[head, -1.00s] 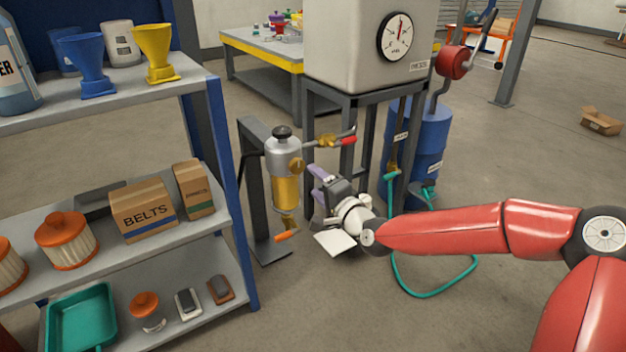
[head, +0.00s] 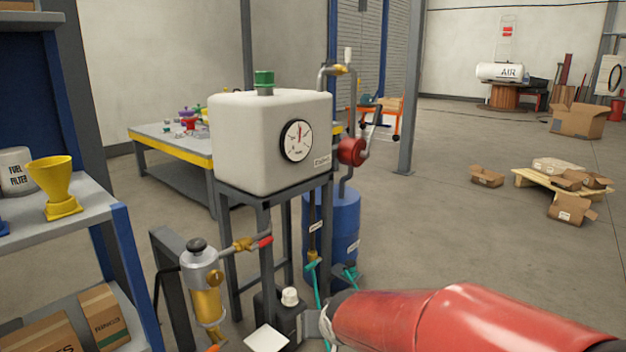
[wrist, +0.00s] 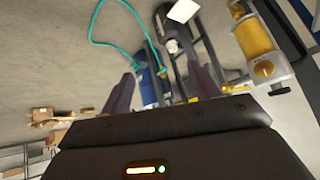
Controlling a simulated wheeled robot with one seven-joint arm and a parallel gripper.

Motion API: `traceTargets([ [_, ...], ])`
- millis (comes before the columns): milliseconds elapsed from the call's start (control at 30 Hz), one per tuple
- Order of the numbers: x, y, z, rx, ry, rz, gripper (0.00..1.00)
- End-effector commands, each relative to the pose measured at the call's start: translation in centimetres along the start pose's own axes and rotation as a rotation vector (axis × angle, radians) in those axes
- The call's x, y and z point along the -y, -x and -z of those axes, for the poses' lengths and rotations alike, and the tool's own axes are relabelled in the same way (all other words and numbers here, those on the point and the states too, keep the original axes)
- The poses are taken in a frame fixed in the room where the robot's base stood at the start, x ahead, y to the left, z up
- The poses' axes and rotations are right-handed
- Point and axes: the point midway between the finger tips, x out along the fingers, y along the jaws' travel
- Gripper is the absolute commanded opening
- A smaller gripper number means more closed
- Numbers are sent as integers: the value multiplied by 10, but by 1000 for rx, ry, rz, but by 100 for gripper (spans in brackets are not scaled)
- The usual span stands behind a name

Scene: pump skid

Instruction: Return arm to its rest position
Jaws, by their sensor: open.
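My arm is red and reaches in from the lower right of the head view. It ends in a grey wrist part near the bottom centre, in front of the pump skid. I cannot make out my fingers in the head view. In the wrist view my gripper (wrist: 162,82) shows two dark purple fingers, spread apart with nothing held between them. Beyond them are the blue drum (wrist: 150,88), the green hose (wrist: 98,18) and the dark stand legs. The silver and yellow filter unit (wrist: 258,50) is close on the right; it also shows in the head view (head: 204,285).
A white tank (head: 250,150) with a gauge stands on a dark frame. A shelf (head: 95,190) with a yellow funnel (head: 53,185) is at left. A black object with a white cap (head: 290,297) is near my wrist. The floor at right is open, with boxes farther off.

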Motion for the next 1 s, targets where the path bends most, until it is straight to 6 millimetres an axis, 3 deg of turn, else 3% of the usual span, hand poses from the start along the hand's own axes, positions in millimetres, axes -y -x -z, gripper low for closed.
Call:
traceTargets([
  [33,-15,32,2,1,16,-56,62],
  [200,-62,119,-20,61,25,-183,62],
  [400,-89,198,-63,133,-5,-192,62],
  [600,-96,228,-91,175,-20,-150,62],
  [1000,-96,231,-95,181,-21,-144,62],
])
